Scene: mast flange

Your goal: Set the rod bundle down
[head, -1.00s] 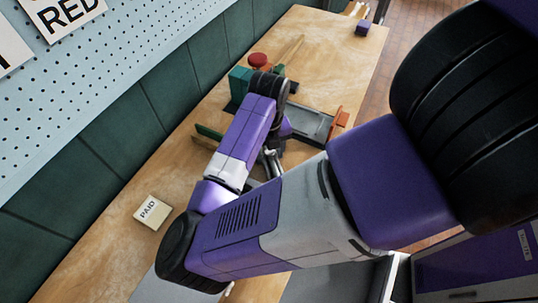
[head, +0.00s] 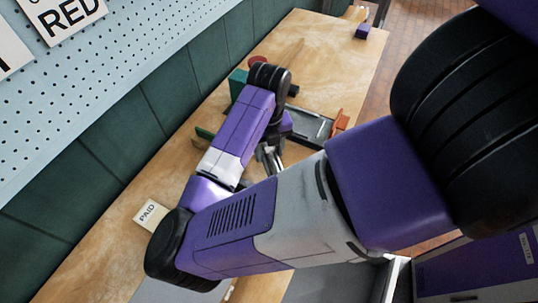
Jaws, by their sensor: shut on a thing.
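My gripper (head: 268,157) shows only in part, below my purple and white wrist link near the middle of the head view. Grey metal parts of it show over the bench, and my own arm hides most of it. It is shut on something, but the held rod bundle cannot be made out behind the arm. Whether the bundle touches the bench cannot be seen.
The wooden bench (head: 335,65) runs along a green tiled wall with pegboard. A grey tray (head: 310,125) with an orange end piece (head: 340,124) lies beyond the gripper. A PAID block (head: 151,214), a red knob (head: 258,62) and a purple cube (head: 362,31) stand on the bench.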

